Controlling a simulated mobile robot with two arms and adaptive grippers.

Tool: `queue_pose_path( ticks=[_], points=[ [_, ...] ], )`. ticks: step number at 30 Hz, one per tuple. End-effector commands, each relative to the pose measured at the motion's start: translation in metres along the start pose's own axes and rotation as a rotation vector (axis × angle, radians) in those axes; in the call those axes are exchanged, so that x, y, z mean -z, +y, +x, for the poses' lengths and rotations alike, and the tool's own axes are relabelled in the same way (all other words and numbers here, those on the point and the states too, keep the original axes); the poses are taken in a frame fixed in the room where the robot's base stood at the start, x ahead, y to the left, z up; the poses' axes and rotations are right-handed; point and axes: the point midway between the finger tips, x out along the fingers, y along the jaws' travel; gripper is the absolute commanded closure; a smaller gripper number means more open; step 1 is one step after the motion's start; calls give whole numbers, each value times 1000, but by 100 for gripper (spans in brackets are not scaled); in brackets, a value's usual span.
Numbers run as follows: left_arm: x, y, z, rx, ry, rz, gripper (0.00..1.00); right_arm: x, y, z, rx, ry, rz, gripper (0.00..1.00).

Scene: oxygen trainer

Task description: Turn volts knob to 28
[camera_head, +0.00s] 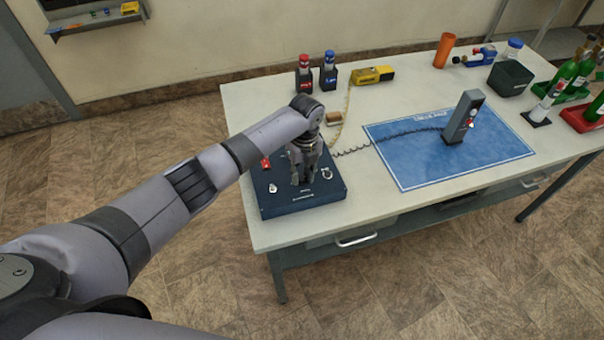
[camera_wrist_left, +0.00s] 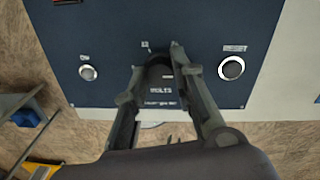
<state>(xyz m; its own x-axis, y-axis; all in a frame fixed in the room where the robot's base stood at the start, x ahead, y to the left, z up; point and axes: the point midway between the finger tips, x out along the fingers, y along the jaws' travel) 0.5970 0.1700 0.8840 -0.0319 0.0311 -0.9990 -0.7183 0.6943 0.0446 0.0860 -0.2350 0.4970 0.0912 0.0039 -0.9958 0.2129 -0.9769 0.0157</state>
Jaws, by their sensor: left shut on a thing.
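The dark blue control box (camera_head: 326,197) sits at the near left corner of the table. My left gripper (camera_head: 302,181) points down onto its top panel from above. In the left wrist view my left gripper (camera_wrist_left: 160,62) has its two fingers on either side of the dark volts knob (camera_wrist_left: 159,72), shut on it. A white VOLTS label shows at the knob, between the fingers. The knob's pointer and the set value cannot be read. In the head view the gripper hides the knob. My right gripper is in neither view.
Two pale round knobs (camera_wrist_left: 232,68) (camera_wrist_left: 88,72) flank the gripper on the panel. A coiled cord runs from the box to a grey handheld device (camera_head: 460,118) on the blue mat (camera_head: 420,165). Red and blue-capped bottles (camera_head: 328,72) and a yellow tool (camera_head: 372,75) stand behind the box.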

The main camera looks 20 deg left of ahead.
Motion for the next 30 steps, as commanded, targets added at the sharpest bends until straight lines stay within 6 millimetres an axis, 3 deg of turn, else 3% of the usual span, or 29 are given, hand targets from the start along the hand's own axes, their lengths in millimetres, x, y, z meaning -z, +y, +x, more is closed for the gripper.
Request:
queue_pose_path(
  ticks=[17, 18, 26, 30],
  points=[
    [-1, -2, -2, 5, -3, 29, 100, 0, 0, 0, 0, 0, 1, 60],
    [-1, -2, -2, 5, -3, 29, 74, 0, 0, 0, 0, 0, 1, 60],
    [0, -1, -1, 3, -2, 28, 57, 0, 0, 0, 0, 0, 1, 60],
    [0, -1, -1, 2, -1, 28, 56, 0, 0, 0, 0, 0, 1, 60]
  ],
)
